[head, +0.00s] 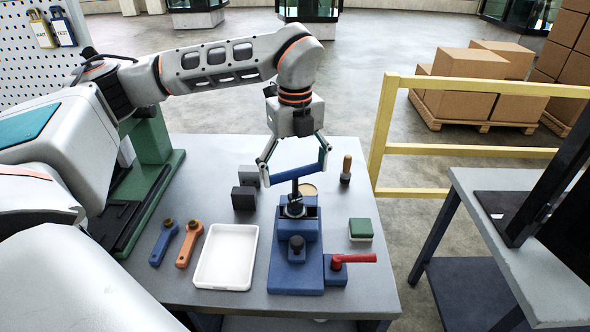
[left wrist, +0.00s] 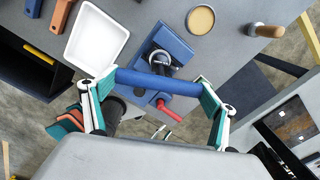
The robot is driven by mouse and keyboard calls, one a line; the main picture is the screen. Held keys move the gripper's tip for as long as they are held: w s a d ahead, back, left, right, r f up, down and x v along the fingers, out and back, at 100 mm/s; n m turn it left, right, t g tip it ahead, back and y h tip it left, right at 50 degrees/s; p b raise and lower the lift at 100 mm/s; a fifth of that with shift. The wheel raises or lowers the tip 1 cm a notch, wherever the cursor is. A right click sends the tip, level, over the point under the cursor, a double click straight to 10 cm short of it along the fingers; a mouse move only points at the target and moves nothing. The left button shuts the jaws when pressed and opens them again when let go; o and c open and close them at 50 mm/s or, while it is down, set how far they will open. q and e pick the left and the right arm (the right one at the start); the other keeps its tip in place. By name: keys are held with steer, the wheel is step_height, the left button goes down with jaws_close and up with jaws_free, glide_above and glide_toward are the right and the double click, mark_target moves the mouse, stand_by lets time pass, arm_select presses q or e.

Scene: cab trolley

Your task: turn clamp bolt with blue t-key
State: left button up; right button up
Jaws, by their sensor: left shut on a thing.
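The blue T-key (head: 295,174) has a blue crossbar and a dark shaft pointing down. My left gripper (head: 294,167) is shut on the two ends of the crossbar, above the blue clamp (head: 297,277). The crossbar is slightly tilted in the head view, with its right end higher. In the left wrist view the crossbar (left wrist: 158,81) spans between the green finger pads. The shaft's lower end meets the dark round clamp bolt (head: 294,208) area on top of the clamp; I cannot tell how deep it sits. My right gripper is out of view.
A red-handled lever (head: 352,259) sits at the clamp's right. A white tray (head: 228,258), orange (head: 189,244) and blue (head: 164,243) tools lie left. Dark blocks (head: 244,198), a green-topped block (head: 361,230) and a wooden-handled tool (head: 346,170) stand around. A yellow railing (head: 383,130) is to the right.

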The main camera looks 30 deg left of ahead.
arm_select(q)
steer(key=m, duration=0.4)
steer(key=shift+m, duration=0.3)
steer(key=shift+m, duration=0.9)
steer(key=m, duration=0.3)
steer(key=shift+m, duration=1.1)
steer(key=shift+r, duration=3.8)
